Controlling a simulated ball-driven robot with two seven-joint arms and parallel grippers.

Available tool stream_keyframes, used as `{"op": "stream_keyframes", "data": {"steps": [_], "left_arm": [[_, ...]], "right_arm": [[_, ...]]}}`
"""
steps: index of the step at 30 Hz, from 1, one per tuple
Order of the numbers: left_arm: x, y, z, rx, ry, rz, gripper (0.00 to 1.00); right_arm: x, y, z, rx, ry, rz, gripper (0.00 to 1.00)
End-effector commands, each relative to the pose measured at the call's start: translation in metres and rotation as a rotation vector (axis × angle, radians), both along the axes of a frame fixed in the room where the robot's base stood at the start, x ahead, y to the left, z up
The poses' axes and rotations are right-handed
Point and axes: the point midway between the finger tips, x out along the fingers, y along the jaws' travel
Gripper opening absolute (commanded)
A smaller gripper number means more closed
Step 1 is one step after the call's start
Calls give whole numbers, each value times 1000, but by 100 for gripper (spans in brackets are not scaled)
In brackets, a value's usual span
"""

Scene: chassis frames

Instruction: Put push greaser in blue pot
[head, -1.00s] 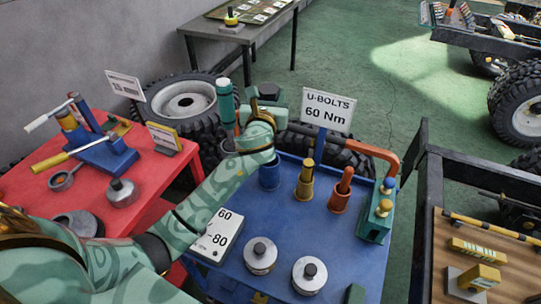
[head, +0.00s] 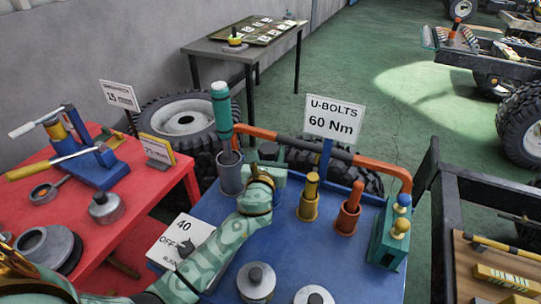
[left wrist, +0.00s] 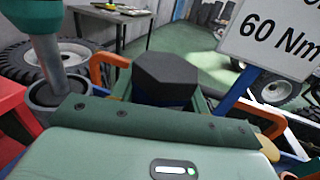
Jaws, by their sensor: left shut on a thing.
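The push greaser, as I take it, is the piece with a black hexagonal head (head: 268,151) in my left gripper (head: 267,169). In the left wrist view its black head (left wrist: 165,72) stands up between the fingers, with a strip of blue below it. My left gripper is shut on it, over the back of the blue table, at the place of the blue pot. The gripper hides the pot in the head view, so I cannot tell how far the greaser is inside it. My right gripper is out of view.
A grey pot (head: 230,178) with a teal-handled tool (head: 221,112) stands close left. Yellow (head: 308,207) and red (head: 347,222) pots hold tools at right. A U-bolts sign (head: 334,118) and an orange-ended rail (head: 384,168) stand behind. Metal cans (head: 256,282) occupy the front.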

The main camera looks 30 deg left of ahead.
Motion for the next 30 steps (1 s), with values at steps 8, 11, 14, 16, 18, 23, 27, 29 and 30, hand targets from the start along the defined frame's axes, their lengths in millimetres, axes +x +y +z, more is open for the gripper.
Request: {"op": "stream_keyframes", "data": {"steps": [8, 11, 14, 16, 18, 23, 27, 29, 30], "left_arm": [[0, 0, -1, 1, 0, 0, 62], [0, 0, -1, 1, -1, 0, 67], [0, 0, -1, 1, -1, 0, 67], [0, 0, -1, 1, -1, 0, 67], [0, 0, 2, 1, -2, 0, 67], [-21, -7, 2, 1, 1, -1, 67], [-53, -17, 3, 1, 1, -1, 67], [-67, -22, 3, 0, 1, 0, 67], [-75, -25, 3, 1, 0, -1, 67]], "right_arm": [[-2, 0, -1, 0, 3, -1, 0], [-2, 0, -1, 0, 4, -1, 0], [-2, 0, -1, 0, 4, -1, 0], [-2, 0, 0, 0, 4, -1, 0], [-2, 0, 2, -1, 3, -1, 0], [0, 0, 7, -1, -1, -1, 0], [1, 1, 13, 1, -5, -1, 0], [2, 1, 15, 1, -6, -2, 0], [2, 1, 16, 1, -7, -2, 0]]}}
